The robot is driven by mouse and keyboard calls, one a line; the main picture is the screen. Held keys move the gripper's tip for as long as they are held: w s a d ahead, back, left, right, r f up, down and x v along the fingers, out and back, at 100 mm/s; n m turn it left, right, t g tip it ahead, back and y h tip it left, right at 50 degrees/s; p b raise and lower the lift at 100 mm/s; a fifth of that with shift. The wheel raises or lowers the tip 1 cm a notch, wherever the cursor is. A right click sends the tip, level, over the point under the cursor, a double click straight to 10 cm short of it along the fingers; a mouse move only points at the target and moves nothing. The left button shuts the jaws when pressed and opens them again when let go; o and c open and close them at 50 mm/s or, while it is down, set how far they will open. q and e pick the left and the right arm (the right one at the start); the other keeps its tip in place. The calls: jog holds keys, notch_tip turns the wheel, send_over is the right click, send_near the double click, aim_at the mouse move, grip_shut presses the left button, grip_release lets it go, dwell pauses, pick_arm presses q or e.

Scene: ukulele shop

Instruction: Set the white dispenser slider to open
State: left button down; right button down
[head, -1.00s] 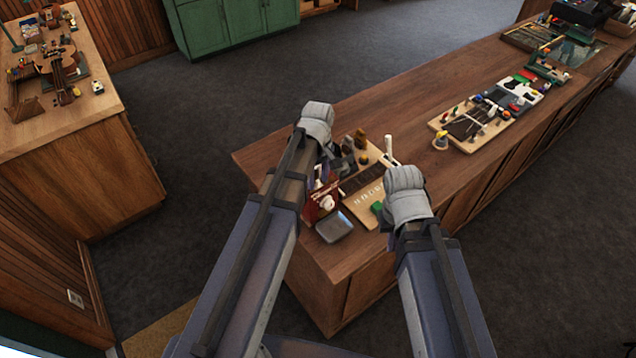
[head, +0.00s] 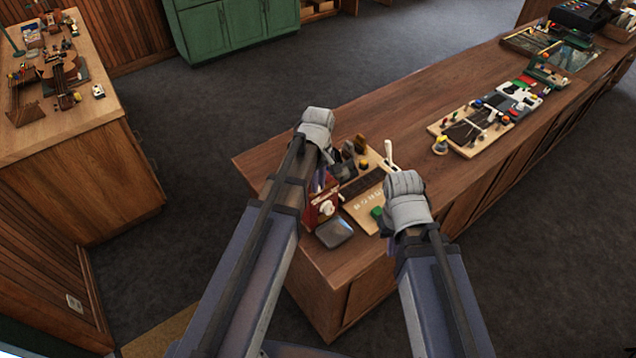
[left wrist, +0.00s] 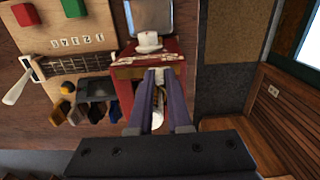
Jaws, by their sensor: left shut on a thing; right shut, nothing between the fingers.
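The red dispenser (head: 321,207) stands on the near end of the wooden counter, with a round white part on its face. In the left wrist view the red dispenser (left wrist: 174,48) lies straight ahead, the white part (left wrist: 148,42) beyond my fingertips. My left gripper (left wrist: 159,74) is at the dispenser's near edge, its fingers closed on a small pale piece that looks like the slider. The fingers mostly hide it, so its setting cannot be read. In the head view my left gripper (head: 322,172) is above the dispenser. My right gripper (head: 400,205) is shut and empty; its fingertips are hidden.
A grey tray (head: 334,231) sits in front of the dispenser. A wooden board (head: 366,212) with letter tiles, a fretboard, a white lever (head: 390,153) and a green block (head: 377,211) lies to the right. The counter's middle (head: 410,105) is clear.

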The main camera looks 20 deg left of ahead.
aim_at(329, 185)
dwell(0.8)
pick_arm(q)
jog(key=shift+w+d, duration=0.6)
jog(key=shift+w, duration=0.2)
jog(key=shift+w+d, duration=0.6)
jog(key=shift+w, duration=0.2)
jog(key=c, duration=0.9)
grip_release()
jog(key=shift+o, duration=0.2)
jog(key=shift+r, duration=0.2)
notch_tip(329, 185, up, 8)
jog(key=p, duration=0.8)
jog(key=shift+f, duration=0.25)
